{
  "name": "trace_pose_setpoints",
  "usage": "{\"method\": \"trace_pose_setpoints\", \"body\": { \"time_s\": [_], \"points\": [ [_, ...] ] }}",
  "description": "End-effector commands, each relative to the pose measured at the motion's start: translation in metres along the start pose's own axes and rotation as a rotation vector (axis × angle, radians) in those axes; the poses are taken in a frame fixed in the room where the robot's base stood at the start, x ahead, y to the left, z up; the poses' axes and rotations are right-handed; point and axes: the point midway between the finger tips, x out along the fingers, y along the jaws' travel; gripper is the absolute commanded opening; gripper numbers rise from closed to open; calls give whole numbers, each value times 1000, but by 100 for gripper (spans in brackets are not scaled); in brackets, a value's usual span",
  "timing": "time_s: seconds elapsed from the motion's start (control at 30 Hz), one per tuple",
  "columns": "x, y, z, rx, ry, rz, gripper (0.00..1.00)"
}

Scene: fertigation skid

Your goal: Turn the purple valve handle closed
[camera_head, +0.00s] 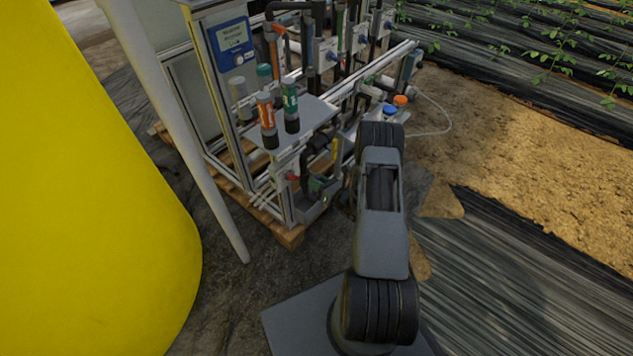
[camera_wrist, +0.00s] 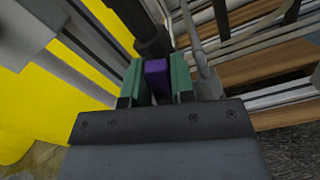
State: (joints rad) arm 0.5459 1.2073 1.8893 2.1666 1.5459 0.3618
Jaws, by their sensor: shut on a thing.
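The purple valve handle (camera_wrist: 156,80) shows in the wrist view as a short purple bar. My gripper (camera_wrist: 157,84) has its two green-padded fingers on either side of it, shut on the handle. The valve body under the handle is mostly hidden by the fingers. In the head view my arm reaches toward the skid, and its far end is hidden behind the arm links and the skid parts. The purple handle cannot be made out there.
The skid's metal frame (camera_head: 288,205) stands on a wooden pallet (camera_head: 290,237). A shelf holds an orange-labelled bottle (camera_head: 266,115) and a green-labelled bottle (camera_head: 290,105). A large yellow tank (camera_head: 90,190) fills the left. Orange (camera_head: 400,100) and blue (camera_head: 390,110) caps sit near my arm. Open ground lies right.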

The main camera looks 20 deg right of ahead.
Motion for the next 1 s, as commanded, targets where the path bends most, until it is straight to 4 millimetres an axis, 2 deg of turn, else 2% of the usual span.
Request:
{"method": "trace_pose_setpoints", "body": {
  "time_s": [1.0],
  "points": [
    [-1,-16,-9,949,1,-2,0]
  ]
}}
